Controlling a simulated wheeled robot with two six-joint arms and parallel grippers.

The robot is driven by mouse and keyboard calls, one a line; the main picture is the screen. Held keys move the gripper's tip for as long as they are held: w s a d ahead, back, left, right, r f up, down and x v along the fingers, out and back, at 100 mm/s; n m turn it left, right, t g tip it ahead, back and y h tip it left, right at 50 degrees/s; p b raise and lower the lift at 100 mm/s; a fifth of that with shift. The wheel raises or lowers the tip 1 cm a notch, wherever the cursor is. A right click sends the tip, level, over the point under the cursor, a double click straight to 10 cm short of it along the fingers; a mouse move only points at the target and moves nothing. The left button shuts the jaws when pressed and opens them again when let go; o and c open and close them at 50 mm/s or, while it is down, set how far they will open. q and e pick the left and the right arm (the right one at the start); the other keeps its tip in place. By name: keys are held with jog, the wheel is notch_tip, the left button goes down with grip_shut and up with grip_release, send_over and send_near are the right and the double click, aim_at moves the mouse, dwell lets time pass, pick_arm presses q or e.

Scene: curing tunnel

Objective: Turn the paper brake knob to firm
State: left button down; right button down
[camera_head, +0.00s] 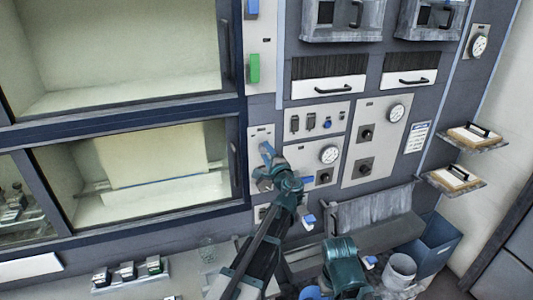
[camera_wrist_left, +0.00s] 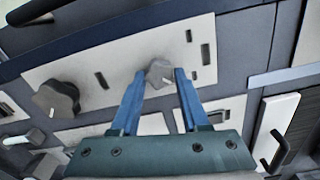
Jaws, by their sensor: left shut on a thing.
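My left gripper (camera_head: 266,152) reaches up to a pale control panel (camera_head: 261,133) right of the lower glazed chamber. In the left wrist view its two blue fingers (camera_wrist_left: 160,76) are shut on a small grey knob (camera_wrist_left: 160,71) on that panel, one finger on each side. In the head view my gripper and arm hide this knob. A larger dark grey knob (camera_wrist_left: 56,98) stands on the same panel to the left in the wrist view, apart from the fingers. I cannot read any markings that name the knobs or their settings. My right gripper does not show.
Panels with switches, a round gauge (camera_head: 329,154) and dark knobs are to the right of my arm. A green switch (camera_head: 254,68) is above. A grey shelf (camera_head: 375,232), a blue bin (camera_head: 430,245) and a white bucket (camera_head: 400,269) lie lower right. Small boxes (camera_head: 127,271) stand lower left.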

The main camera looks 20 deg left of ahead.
pick_arm(q)
jog(key=shift+c, duration=2)
grip_release()
jog(key=v, duration=1.4)
